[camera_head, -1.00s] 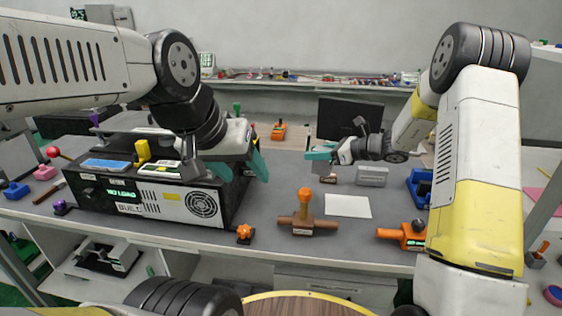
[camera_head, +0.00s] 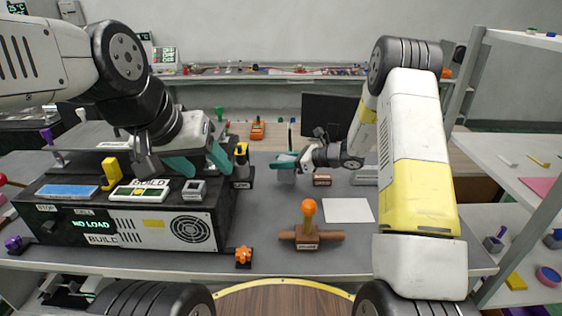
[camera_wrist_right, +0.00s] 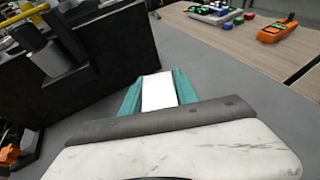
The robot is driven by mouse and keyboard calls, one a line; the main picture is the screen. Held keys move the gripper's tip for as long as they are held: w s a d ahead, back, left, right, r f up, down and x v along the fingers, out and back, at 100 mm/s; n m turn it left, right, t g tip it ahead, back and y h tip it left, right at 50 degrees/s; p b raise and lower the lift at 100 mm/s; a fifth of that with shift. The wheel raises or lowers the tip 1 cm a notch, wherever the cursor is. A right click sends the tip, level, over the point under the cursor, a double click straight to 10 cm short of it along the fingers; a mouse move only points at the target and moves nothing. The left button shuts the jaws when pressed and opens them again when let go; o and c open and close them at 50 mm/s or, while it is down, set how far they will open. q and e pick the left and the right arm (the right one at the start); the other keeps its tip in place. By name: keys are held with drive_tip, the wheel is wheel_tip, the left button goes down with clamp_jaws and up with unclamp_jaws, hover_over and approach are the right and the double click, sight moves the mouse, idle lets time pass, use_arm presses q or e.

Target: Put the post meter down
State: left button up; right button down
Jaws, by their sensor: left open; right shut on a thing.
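My right gripper (camera_head: 287,161) is shut on the post meter (camera_head: 287,176), a small pale block mostly hidden by the fingers. In the right wrist view, the post meter (camera_wrist_right: 158,92) shows as a white face between the teal fingertips of my right gripper (camera_wrist_right: 158,95), over the grey tabletop. I cannot tell whether it touches the table. My left gripper (camera_head: 198,158) is open and empty, above the black box (camera_head: 226,215). A small grey device (camera_head: 194,190) sits on the box below it.
A black stand with a grey cylinder (camera_head: 241,165) is between the box and my right gripper. A brown block (camera_head: 322,180), a white sheet (camera_head: 348,210), an orange-knobbed brown fixture (camera_head: 309,210) and an orange star knob (camera_head: 243,254) are nearby. An orange meter (camera_head: 257,130) lies behind.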

drive_tip(key=shift+f, duration=1.2)
drive_tip(key=shift+f, duration=0.15)
drive_tip(key=c, duration=0.9)
unclamp_jaws()
